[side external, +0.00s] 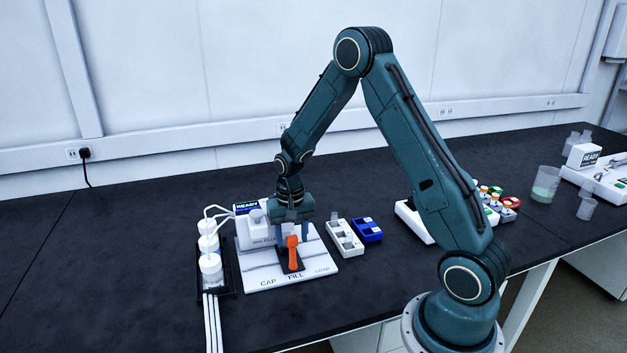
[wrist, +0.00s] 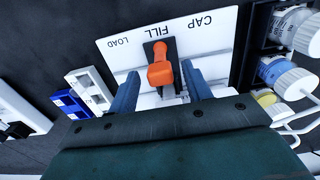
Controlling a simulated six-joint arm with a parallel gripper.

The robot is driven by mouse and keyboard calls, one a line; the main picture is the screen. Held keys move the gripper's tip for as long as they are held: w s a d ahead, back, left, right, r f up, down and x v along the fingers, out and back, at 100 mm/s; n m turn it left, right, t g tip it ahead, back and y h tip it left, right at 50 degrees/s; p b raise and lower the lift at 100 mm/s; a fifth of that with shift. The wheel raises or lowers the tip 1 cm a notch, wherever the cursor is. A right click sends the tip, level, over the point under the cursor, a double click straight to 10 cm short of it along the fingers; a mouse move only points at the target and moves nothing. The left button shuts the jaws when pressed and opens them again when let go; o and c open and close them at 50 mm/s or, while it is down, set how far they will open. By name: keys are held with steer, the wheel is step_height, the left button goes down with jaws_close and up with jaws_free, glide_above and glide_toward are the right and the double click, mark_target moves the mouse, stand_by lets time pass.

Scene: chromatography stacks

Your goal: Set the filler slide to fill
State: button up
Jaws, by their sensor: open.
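The filler (side external: 253,231) is a white machine on a white base plate marked CAP, FILL and LOAD. Its slide is a dark block (side external: 290,265) with an upright orange handle (side external: 292,250). In both views the slide lines up with the FILL mark; the wrist view shows the orange handle (wrist: 160,68) below that word. My gripper (side external: 291,237) points down over the plate. In the wrist view its blue fingers (wrist: 161,86) are open on either side of the handle, with gaps showing. Whether the fingertips reach handle height is unclear.
Left of the filler stand white-capped bottles (side external: 210,265) in a black tray with tubes. A white rack (side external: 344,240) and a blue rack (side external: 367,230) stand close to its right. A beaker (side external: 545,184) and another device are far right.

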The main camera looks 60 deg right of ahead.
step_height(320, 180, up, 14)
steer(key=shift+f, duration=0.2)
stand_by(0.4)
steer(key=s+a+r+n+t, duration=0.3)
steer(key=s+a+r+n, duration=0.1)
steer(key=s+a+r, duration=0.6)
steer(key=s+a+r+n+t, duration=0.1)
steer(key=s+a+n, duration=0.1)
steer(key=s, duration=0.4)
steer(key=s+a+r+n+t, duration=0.1)
steer(key=s+a+n, duration=0.1)
steer(key=s, duration=0.4)
steer(key=shift+s+n+t, duration=0.25)
steer(key=shift+n+t, duration=0.05)
steer(key=shift+n, duration=0.2)
stand_by(1.1)
